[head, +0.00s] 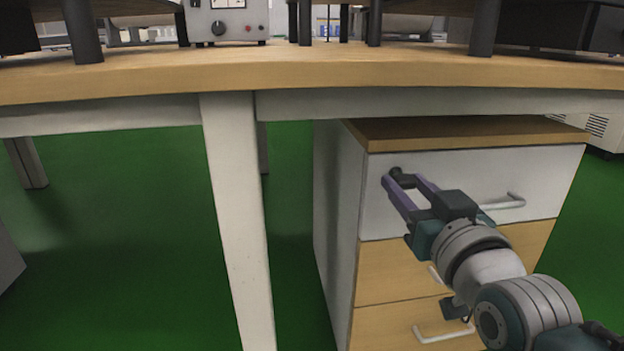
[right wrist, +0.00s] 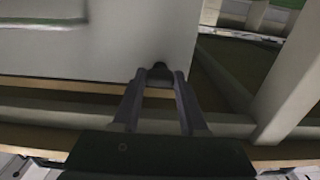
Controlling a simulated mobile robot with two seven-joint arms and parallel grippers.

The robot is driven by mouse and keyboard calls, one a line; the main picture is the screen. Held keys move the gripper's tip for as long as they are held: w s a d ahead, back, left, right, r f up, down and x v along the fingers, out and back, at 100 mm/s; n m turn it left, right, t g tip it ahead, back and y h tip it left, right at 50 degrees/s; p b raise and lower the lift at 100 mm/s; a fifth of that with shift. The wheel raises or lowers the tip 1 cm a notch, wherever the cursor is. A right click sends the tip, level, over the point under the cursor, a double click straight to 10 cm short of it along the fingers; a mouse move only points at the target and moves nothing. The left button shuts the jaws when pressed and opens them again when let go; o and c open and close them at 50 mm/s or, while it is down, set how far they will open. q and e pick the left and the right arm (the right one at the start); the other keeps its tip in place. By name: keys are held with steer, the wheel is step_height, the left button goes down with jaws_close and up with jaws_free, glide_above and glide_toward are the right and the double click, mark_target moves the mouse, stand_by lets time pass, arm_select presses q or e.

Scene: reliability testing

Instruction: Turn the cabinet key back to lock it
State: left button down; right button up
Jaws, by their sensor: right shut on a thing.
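The cabinet (head: 340,220) stands under the table, with a white top drawer (head: 460,175) and wooden drawers below. A small dark key (head: 402,177) sits at the upper left of the white drawer front. My right gripper (head: 405,182) reaches it from the lower right, its two fingers shut on the key. In the right wrist view the key (right wrist: 159,72) shows as a dark knob between the fingertips. The fingers hide part of it, so I cannot tell its turn angle. The top drawer looks flush with the cabinet. My left gripper is not in view.
The wooden table (head: 300,72) spans above the cabinet, with a white leg (head: 238,210) to its left. A meter box (head: 226,22) stands on the table. Drawer handles (head: 503,203) stick out beside my right arm. Green floor is clear at left.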

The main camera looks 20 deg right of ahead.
jaws_close()
